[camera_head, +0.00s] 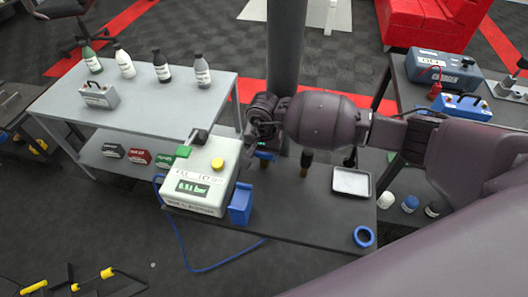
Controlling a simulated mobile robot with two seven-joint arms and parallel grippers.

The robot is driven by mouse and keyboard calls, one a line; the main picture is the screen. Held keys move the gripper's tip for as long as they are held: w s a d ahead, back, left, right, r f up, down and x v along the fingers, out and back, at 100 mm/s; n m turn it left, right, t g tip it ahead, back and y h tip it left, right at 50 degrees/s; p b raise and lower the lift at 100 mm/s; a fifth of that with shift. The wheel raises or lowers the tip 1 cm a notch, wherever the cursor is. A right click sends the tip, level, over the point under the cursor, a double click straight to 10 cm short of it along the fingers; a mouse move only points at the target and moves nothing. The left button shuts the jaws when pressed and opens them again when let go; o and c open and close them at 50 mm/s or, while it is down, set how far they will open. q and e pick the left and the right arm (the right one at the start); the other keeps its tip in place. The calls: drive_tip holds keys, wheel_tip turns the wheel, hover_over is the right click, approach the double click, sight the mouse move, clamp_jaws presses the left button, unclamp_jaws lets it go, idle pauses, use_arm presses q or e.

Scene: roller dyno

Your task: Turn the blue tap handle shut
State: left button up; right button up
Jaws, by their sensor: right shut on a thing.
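My right arm comes in from the right and its gripper (262,142) points down behind the white box. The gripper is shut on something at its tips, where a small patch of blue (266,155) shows. This blue part looks like the tap handle, but the gripper and wrist hide most of it, and its turn angle cannot be told. The white box (205,202) has a green display that seems to read 0.51 bar, and a yellow button (217,165) on top. My left gripper is not in view.
A blue holder (241,203) stands at the box's right side. A dark-handled tool (306,162), a metal tray (351,182) and a blue ring (363,236) are on the dark bench (310,213). A grey column (286,45) rises behind. A blue hose (205,270) lies on the floor.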

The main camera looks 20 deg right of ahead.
sight(264, 154)
drive_tip(key=o, duration=0.9)
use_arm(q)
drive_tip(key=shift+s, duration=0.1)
use_arm(e)
drive_tip(key=shift+r, duration=0.55)
wheel_tip(264, 154, up, 8)
drive_tip(key=shift+r+p, duration=0.15)
drive_tip(key=shift+p, duration=0.5)
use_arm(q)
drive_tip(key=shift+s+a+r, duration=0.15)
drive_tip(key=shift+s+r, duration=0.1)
use_arm(e)
drive_tip(key=shift+r, duration=0.7)
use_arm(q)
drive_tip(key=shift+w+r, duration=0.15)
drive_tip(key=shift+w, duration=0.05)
